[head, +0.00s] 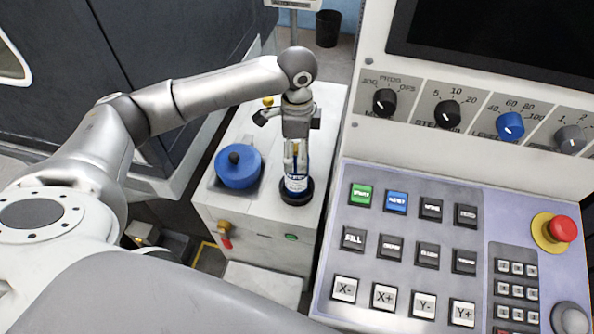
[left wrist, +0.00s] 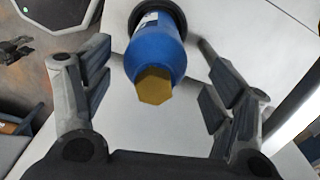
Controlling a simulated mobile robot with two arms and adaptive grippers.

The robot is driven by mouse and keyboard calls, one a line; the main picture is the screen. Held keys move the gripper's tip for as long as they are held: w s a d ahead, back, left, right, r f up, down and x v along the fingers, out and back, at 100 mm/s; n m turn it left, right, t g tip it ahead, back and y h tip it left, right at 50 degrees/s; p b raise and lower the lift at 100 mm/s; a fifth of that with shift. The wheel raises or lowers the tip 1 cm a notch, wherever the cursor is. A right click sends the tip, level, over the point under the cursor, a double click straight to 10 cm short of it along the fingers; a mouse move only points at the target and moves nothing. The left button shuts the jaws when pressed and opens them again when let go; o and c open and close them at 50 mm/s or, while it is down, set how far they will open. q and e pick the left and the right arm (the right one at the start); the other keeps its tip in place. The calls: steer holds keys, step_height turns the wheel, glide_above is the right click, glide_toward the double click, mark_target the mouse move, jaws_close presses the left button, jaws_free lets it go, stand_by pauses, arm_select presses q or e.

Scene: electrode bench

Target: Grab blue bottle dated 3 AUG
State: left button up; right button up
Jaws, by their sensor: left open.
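A blue bottle (head: 296,184) with a white label stands upright in a round black holder (head: 296,200) on the white bench top. The date on the label is too small to read. My left gripper (head: 296,158) is right above the bottle, pointing down, with its fingers on either side of the bottle's upper part. In the left wrist view the bottle (left wrist: 158,50) shows a gold hexagonal cap (left wrist: 154,86) and lies between the spread fingers of the left gripper (left wrist: 155,55), with gaps on both sides. My right gripper is not in view.
A round blue lid (head: 238,170) with a black knob sits left of the bottle. A control panel (head: 420,215) with buttons and dials rises close on the right.

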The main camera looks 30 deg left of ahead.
arm_select(q)
steer(key=f, duration=0.2)
steer(key=f+p, duration=0.1)
steer(key=f, duration=0.2)
steer(key=shift+s+d, duration=0.1)
steer(key=shift+s, duration=0.1)
steer(key=shift+c, duration=0.6)
steer(key=c, duration=1.2)
steer(key=shift+r, duration=0.1)
steer(key=shift+c, duration=0.9)
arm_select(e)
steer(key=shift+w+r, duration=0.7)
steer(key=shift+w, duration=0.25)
